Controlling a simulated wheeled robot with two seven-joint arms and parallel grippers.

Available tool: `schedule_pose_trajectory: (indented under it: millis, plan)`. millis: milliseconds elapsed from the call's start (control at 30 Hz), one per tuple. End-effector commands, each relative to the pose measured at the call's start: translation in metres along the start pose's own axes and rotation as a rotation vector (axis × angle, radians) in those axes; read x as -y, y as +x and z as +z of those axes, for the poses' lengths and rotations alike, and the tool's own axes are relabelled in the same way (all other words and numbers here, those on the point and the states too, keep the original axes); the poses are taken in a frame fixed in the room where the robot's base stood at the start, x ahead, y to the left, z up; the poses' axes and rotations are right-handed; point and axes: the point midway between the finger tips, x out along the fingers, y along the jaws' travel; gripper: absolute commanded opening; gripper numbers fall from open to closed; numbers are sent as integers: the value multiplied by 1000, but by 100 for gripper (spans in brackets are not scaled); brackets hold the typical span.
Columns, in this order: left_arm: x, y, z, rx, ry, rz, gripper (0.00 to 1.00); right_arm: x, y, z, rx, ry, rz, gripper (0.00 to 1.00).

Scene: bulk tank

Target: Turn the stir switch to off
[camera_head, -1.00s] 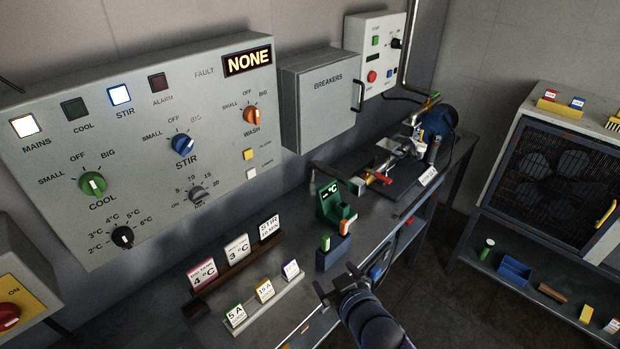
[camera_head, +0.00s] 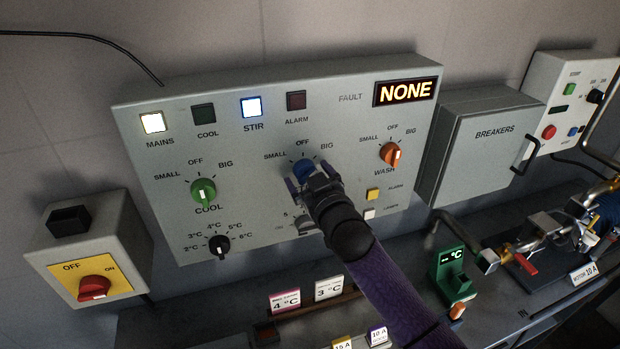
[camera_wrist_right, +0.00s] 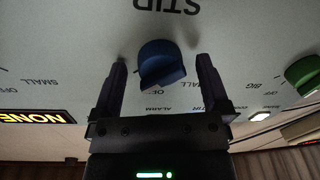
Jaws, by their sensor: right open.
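The blue stir switch (camera_head: 303,168) is a round knob on the grey control panel, under the labels SMALL, OFF and BIG. My right gripper (camera_head: 305,186) is at this knob and partly covers it in the head view, so its pointer is hidden there. In the right wrist view, which is upside down, the blue knob (camera_wrist_right: 161,64) lies between the two spread fingers of the open gripper (camera_wrist_right: 160,72). Gaps show on both sides of the knob. The STIR lamp (camera_head: 251,107) is lit. My left gripper is not in view.
The green cool knob (camera_head: 203,192) is left of the stir switch and the orange wash knob (camera_head: 390,154) is right of it. A small grey dial (camera_head: 304,224) sits just below, partly behind my arm. The breakers box (camera_head: 478,150) stands out at the right.

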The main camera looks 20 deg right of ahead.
Motion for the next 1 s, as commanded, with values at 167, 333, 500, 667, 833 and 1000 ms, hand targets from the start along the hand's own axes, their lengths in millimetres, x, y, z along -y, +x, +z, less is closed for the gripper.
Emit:
schedule_pose_trajectory:
  millis: [167, 333, 500, 667, 833, 1000]
  plan:
    - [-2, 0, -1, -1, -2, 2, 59, 0, 0, 0, 0, 0, 0, 86]
    - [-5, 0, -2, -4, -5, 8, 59, 0, 0, 0, 0, 0, 0, 50]
    - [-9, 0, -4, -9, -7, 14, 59, 0, 0, 0, -1, 0, 1, 14]
    - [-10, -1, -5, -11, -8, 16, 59, 0, 0, 0, 0, -4, 1, 6]
    - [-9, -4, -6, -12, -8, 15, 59, -1, 0, -2, 3, -44, 0, 6]
    - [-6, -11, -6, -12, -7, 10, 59, -2, 0, -3, 9, -142, -1, 6]
